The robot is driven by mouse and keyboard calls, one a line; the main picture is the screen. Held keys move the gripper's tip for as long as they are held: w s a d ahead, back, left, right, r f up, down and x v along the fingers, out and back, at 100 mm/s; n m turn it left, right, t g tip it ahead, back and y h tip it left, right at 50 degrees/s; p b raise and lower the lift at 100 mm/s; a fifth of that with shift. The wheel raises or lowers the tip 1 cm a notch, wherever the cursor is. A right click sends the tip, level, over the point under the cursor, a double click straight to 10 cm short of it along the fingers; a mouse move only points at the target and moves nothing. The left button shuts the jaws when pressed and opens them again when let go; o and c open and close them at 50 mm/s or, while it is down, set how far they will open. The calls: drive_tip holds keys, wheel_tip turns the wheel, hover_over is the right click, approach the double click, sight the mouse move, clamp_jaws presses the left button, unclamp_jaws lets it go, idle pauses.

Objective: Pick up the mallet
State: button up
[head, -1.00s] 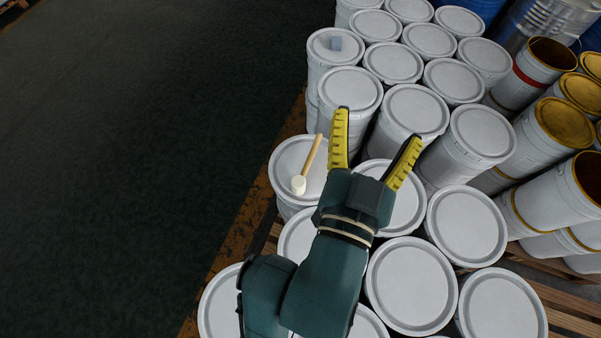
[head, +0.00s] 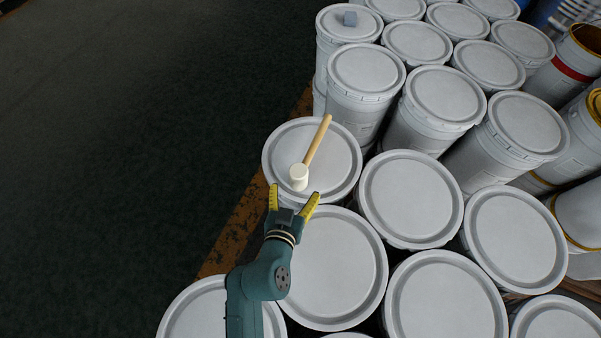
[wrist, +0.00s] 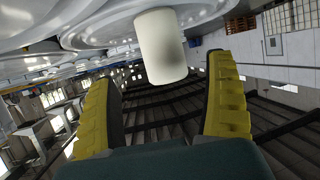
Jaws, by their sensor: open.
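The mallet (head: 311,153) has a white cylindrical head and a pale wooden handle. It lies on a white bucket lid (head: 335,165) in the head view, head toward me and handle pointing up and right. My gripper (head: 291,196) is open and empty, with its yellow fingers just short of the mallet head. In the wrist view the mallet head (wrist: 161,46) appears ahead of and between the two spread fingers (wrist: 165,110), not gripped. The handle is hidden there.
Several white lidded buckets (head: 410,199) stand close together to the right and behind. Open yellow-rimmed buckets (head: 587,40) are at the right. The dark floor (head: 120,130) at left is clear.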

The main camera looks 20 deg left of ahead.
sight(299, 174)
drive_tip(key=b+x, duration=0.1)
drive_tip(key=x, duration=0.6)
drive_tip(key=shift+w+a, duration=0.1)
drive_tip(key=shift+a, duration=0.15)
drive_tip(key=shift+c, duration=0.4)
drive_tip(key=c, duration=1.2)
drive_tip(key=shift+r, duration=0.25)
drive_tip(key=shift+c, duration=0.4)
